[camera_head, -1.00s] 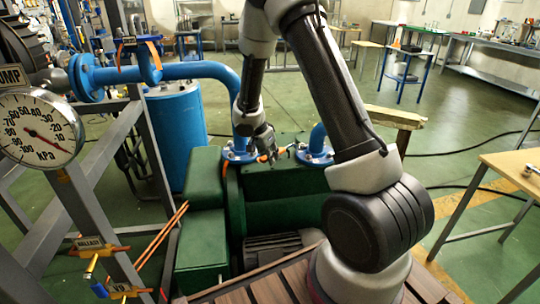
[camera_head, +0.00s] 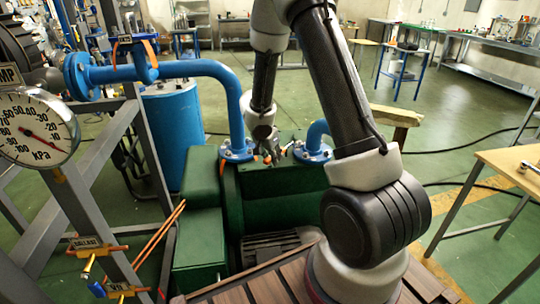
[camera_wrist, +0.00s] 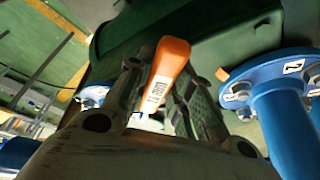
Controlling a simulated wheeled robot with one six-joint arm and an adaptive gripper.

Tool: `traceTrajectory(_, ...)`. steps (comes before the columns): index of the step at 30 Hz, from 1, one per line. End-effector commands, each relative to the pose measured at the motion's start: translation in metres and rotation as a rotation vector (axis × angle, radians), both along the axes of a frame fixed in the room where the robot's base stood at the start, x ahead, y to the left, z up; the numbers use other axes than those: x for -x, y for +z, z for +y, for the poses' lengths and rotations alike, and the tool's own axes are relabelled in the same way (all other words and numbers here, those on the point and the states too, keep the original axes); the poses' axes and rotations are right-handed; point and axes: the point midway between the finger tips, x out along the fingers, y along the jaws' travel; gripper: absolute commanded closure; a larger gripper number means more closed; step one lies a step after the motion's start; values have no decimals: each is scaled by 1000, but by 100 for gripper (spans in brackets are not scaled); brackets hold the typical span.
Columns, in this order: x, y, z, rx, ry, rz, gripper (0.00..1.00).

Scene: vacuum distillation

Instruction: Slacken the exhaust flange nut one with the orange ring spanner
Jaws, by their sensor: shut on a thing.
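My gripper (camera_head: 270,153) hangs over the green pump (camera_head: 285,200), between its two blue pipe flanges. In the wrist view its fingers (camera_wrist: 155,95) are shut on the orange ring spanner (camera_wrist: 172,62), whose labelled handle lies between them. The spanner's ring end is hidden. The left blue flange (camera_head: 237,152) and right blue flange (camera_head: 313,153) carry the two pipes. In the wrist view a blue flange (camera_wrist: 285,68) with a white tag and bolt nuts (camera_wrist: 243,92) shows at the right, apart from the fingers. I cannot tell which nut is nut one, or whether the spanner touches any nut.
The tall blue pipe (camera_head: 240,110) stands close left of my gripper. A pressure gauge (camera_head: 35,128) and grey frame (camera_head: 110,200) are at the left. A blue tank (camera_head: 175,130) stands behind the pump. A wooden table (camera_head: 510,168) is at the right, with open floor between.

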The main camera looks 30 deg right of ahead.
Motion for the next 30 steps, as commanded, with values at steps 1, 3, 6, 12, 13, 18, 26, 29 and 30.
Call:
traceTrajectory(1,1,0,0,0,7,1,100)
traceTrajectory(3,1,0,0,0,10,1,100)
traceTrajectory(6,1,0,0,0,9,1,100)
traceTrajectory(12,3,0,-2,1,19,0,100)
traceTrajectory(13,4,0,-3,2,26,-1,100)
traceTrajectory(18,12,0,-7,1,75,-1,100)
traceTrajectory(26,23,-1,-13,1,143,0,100)
traceTrajectory(29,24,-1,-14,0,152,0,100)
traceTrajectory(30,24,-1,-13,1,152,0,100)
